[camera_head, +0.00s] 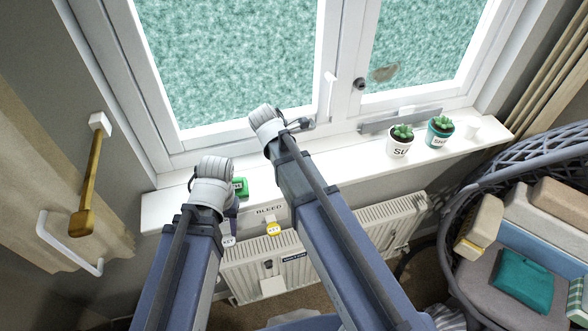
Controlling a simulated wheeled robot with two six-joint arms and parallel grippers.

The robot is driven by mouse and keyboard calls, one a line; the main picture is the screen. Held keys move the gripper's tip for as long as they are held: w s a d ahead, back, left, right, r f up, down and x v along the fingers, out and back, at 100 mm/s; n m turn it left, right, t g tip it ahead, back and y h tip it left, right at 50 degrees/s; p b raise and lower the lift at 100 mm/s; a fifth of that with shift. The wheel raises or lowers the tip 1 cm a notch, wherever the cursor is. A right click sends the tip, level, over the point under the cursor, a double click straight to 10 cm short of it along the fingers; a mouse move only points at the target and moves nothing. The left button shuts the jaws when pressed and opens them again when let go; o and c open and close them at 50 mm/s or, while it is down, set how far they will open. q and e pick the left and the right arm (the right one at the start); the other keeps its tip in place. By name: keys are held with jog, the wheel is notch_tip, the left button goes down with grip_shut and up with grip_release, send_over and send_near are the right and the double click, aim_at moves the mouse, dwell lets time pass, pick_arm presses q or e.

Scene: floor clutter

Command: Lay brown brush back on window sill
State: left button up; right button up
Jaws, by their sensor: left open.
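The white window sill (345,149) runs across the middle below the window. I cannot make out a brown brush for certain. A long golden-brown piece (88,190) with a wider lower end is at the left by the curtain, and I cannot tell whether it is a brush. My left gripper (233,207) is open beside its wrist at the sill's front edge, close to a green item (240,186), and partly hidden. My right gripper (303,124) is over the sill by the window frame, mostly hidden by its wrist; its jaws are unclear.
A radiator (395,222) is below. A cushioned wicker chair (449,211) stands right. Free sill lies between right arm and pots.

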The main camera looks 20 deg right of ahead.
jog(key=shift+d, duration=0.35)
jog(key=shift+d+f, duration=0.1)
jog(key=shift+f, duration=0.1)
jog(key=o, duration=0.8)
jog(key=shift+c, duration=0.2)
jog(key=shift+o, duration=0.7)
jog(key=shift+a, duration=0.25)
jog(key=shift+o, duration=1.4)
jog(key=shift+d, duration=0.1)
pick_arm(q)
jog(key=shift+d, duration=0.25)
pick_arm(e)
jog(key=shift+r, duration=0.1)
